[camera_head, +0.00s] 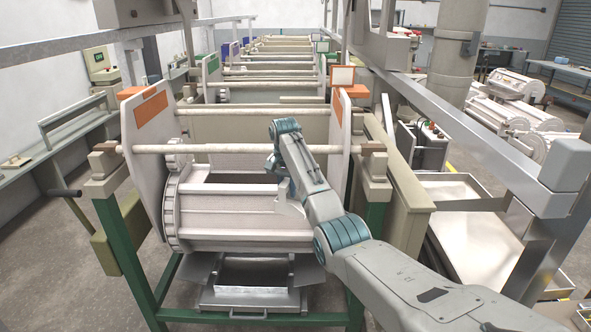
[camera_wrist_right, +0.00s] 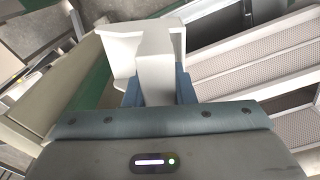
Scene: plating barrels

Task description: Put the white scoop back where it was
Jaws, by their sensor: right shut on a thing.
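My right gripper (camera_head: 284,190) is over the front plating barrel (camera_head: 230,222), with its arm coming in from the lower right. In the right wrist view its blue fingers (camera_wrist_right: 158,92) are shut on the handle of the white scoop (camera_wrist_right: 156,55). The scoop's open, box-like end points away from the gripper. In the head view a small pale part of the scoop (camera_head: 290,207) shows below the gripper, in front of the barrel; I cannot tell if it touches the barrel. My left gripper is not in view.
The barrel hangs in a green frame (camera_head: 369,235) between white end plates (camera_head: 150,150). A grey metal tray (camera_head: 258,298) sits low beneath it. A beige tank wall (camera_head: 405,195) and a pale bin (camera_head: 485,240) are at the right. A bench (camera_head: 75,130) stands at the left.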

